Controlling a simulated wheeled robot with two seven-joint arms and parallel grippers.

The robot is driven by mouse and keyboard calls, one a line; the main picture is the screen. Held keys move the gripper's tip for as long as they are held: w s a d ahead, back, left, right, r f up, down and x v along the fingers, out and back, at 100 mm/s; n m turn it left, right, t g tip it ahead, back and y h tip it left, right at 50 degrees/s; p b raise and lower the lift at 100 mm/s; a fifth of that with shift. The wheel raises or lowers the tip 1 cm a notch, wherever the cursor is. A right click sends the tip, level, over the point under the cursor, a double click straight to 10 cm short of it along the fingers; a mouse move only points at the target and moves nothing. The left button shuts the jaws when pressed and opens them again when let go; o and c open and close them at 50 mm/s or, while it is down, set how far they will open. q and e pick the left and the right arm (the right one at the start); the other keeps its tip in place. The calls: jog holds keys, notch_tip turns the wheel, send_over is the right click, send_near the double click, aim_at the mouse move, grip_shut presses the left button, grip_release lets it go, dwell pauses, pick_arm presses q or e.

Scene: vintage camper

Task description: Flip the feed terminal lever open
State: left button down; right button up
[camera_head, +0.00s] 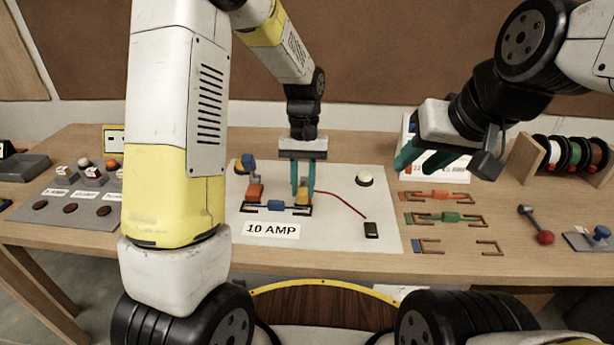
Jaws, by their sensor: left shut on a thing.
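A pale board (340,235) on the table carries a blue fuse (277,206) lying between dark clips, above a "10 AMP" label (271,230). An orange terminal block (255,192) stands at the left clip. A red wire (342,203) runs from the right end of the fuse holder to a small black block (371,229). My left gripper (303,191) points down at that right end, its teal fingers shut on a small orange part, apparently a terminal lever, mostly hidden by them. My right gripper (424,162) hangs above the board's right edge, its fingers apart and apparently empty.
A blue-handled switch (249,163) and a white button (364,179) sit at the board's back. Right of the board lie orange (432,196) and green (436,217) fuses.

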aim_at(303, 189)
pick_arm(q)
jog(key=shift+w+r+g, duration=0.5)
jog(key=shift+r+g, duration=0.1)
jog(key=shift+g, duration=0.5)
jog(key=shift+w+r+g, duration=0.5)
jog(key=shift+r+g, duration=0.05)
jog(key=shift+g, duration=0.55)
jog(key=c, duration=1.2)
grip_release()
jog(key=shift+o, duration=0.2)
jog(key=v, duration=0.8)
jog(key=shift+f, duration=0.1)
jog(key=shift+c, duration=0.2)
